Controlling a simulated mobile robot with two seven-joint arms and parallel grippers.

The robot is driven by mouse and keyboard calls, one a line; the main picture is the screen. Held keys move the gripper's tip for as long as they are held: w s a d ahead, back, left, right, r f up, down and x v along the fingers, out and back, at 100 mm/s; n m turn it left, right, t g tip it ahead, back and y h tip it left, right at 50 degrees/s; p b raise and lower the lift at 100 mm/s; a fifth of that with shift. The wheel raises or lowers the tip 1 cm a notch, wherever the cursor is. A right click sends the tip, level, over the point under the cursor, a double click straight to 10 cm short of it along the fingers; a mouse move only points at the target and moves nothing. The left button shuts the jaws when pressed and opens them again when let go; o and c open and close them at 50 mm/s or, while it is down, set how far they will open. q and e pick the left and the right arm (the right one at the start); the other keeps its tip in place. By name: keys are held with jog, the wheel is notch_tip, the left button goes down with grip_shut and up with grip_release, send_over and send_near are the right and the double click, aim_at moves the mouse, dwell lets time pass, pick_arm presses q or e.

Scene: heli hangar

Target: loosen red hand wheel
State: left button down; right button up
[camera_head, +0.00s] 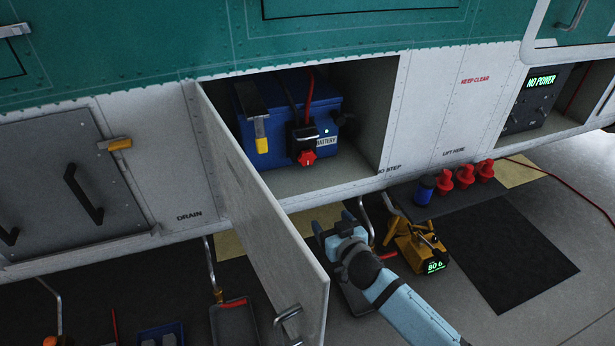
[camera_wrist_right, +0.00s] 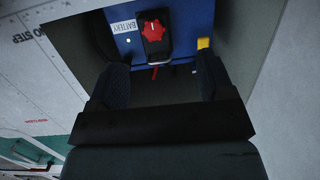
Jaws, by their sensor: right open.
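The red hand wheel (camera_head: 307,158) sits on a black connector on the front of the blue battery (camera_head: 270,130), inside an open bay. In the right wrist view the red hand wheel (camera_wrist_right: 153,30) is ahead, between and beyond my fingers, with the battery (camera_wrist_right: 190,25) behind it. My right gripper (camera_head: 335,225) is below and in front of the bay, apart from the wheel. Its fingers (camera_wrist_right: 160,80) are spread with nothing between them. My left gripper is not seen.
The bay door (camera_head: 265,215) hangs open left of my right arm. A yellow unit (camera_head: 420,245) stands on the floor to the right, near red plugs (camera_head: 465,176) and a blue canister (camera_head: 424,190). A "NO POWER" display (camera_head: 541,81) is at the right.

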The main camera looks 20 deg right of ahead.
aim_at(308, 158)
jog(key=w+r+b, duration=0.1)
jog(key=w, duration=0.6)
jog(key=w+r+t+b, duration=0.1)
jog(key=w, duration=0.6)
jog(key=w+r+t+b, duration=0.1)
jog(key=w, duration=0.6)
jog(key=shift+w+d+m+h+b, duration=0.15)
jog(key=shift+d+m+h+b, duration=0.15)
jog(key=shift+d+m+h, duration=0.1)
jog(key=shift+r, duration=0.1)
jog(key=shift+c, duration=0.2)
jog(key=c, duration=0.9)
jog(key=shift+o, duration=0.2)
